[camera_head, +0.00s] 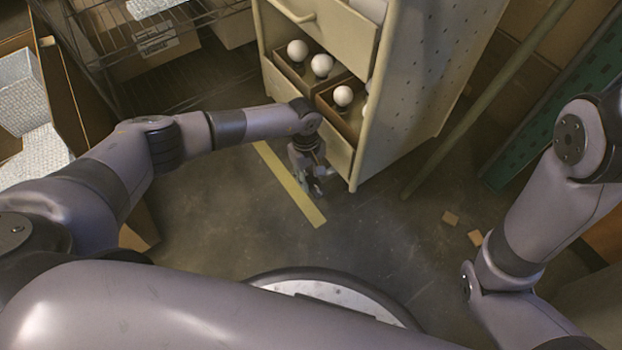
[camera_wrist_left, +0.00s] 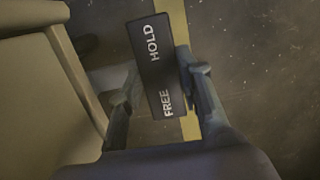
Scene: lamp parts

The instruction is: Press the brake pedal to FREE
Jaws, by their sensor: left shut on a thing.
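The brake pedal (camera_wrist_left: 160,65) is a dark bar in the left wrist view, with HOLD in white at its upper end and FREE at its lower end, nearer my gripper. My left gripper (camera_wrist_left: 163,92) has one finger on each side of the pedal and is shut on it. In the head view my left gripper (camera_head: 316,184) is low by the floor, at the front bottom corner of the cabinet (camera_head: 415,75). The pedal is too small and covered to make out there. My right gripper is out of view; only my right arm shows.
Open cabinet drawers hold several white bulbs (camera_head: 297,51) above my left forearm. A yellow floor stripe (camera_head: 290,185) runs beside the gripper. A wire rack (camera_head: 150,40) and cardboard boxes stand left. A pole (camera_head: 480,105) leans at right. The middle floor is mostly clear.

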